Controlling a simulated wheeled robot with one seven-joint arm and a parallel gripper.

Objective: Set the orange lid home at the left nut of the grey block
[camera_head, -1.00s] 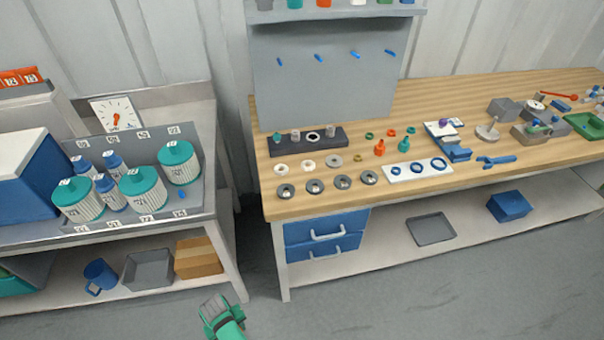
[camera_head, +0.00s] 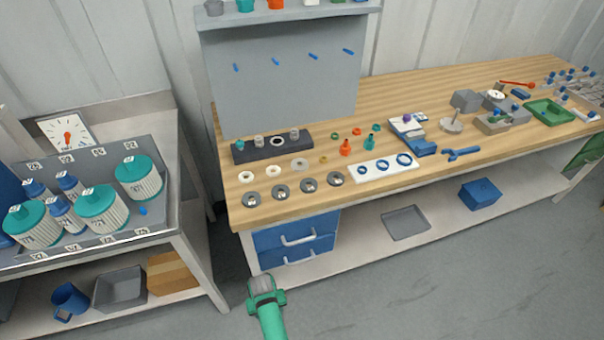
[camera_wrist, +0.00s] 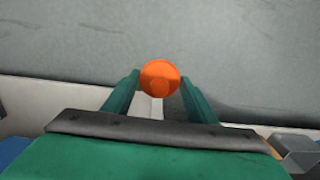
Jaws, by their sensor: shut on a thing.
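The orange lid (camera_wrist: 160,75) is round and sits between the two green fingers of my gripper (camera_wrist: 160,80) in the wrist view, with the gripper shut on it. The head view shows my green arm low at the bottom, over the floor in front of the workbench; the lid cannot be made out there. Toward the right of the bench stands a grey block (camera_head: 492,123) with small green and blue parts on it. Another, plain-looking grey block (camera_head: 466,99) stands just behind it. The nuts are too small to tell apart, and I cannot tell which block is meant.
The wooden workbench (camera_head: 400,165) carries rings, small fittings, a dark rack (camera_head: 273,148), a blue wrench (camera_head: 462,153) and a green tray (camera_head: 549,112). A side table at left holds teal-capped vessels (camera_head: 103,205). The floor before the bench is clear.

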